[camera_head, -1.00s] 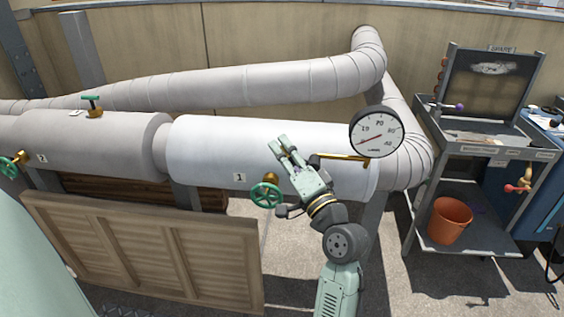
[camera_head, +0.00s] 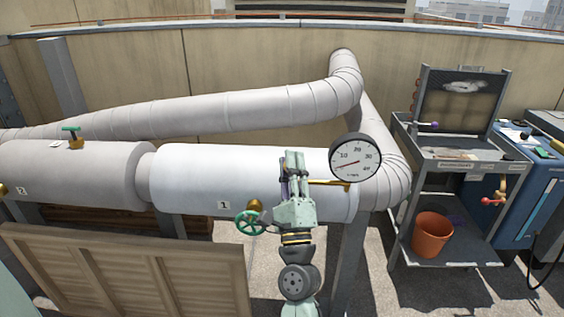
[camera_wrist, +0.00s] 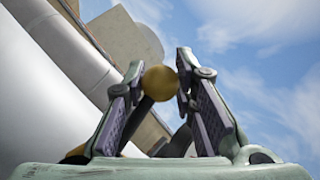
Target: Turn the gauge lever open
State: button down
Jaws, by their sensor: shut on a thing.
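The pressure gauge (camera_head: 355,160) has a round white dial with a black rim and stands at the right end of the white pipe marked 1. Its brass lever (camera_head: 330,183) runs level to the left from below the dial, across the pipe's front. My gripper (camera_head: 294,156) points up at the left end of this lever and is shut on it; its fingers hide the lever's tip. In the wrist view a round brass end of the lever (camera_wrist: 159,83) sits between the two finger pads.
A green handwheel (camera_head: 249,223) is just left of my gripper, below the pipe. A wooden slatted panel (camera_head: 125,270) stands at the lower left. A grey cart (camera_head: 455,165) with an orange bucket (camera_head: 432,234) stands at the right.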

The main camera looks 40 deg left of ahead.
jog(key=shift+w+d+r+m+t+h+p, duration=0.15)
jog(key=shift+d+m+t+h+p, duration=0.1)
jog(key=shift+m+t+h, duration=0.45)
jog(key=shift+w+d+m+t+h+p, duration=0.25)
jog(key=shift+m+h, duration=0.25)
jog(key=shift+m, duration=0.55)
jog(key=shift+w+d+r+m+t+h+p, duration=0.1)
jog(key=shift+d+m+t+h+p, duration=0.15)
jog(key=shift+m+t+h, duration=0.45)
jog(key=shift+f+m, duration=0.1)
jog(key=shift+m, duration=0.15)
jog(key=c, duration=1.3)
grip_release()
jog(key=shift+g, duration=0.25)
jog(key=shift+f, duration=0.15)
jog(key=v, duration=1.2)
jog(key=shift+a, duration=0.1)
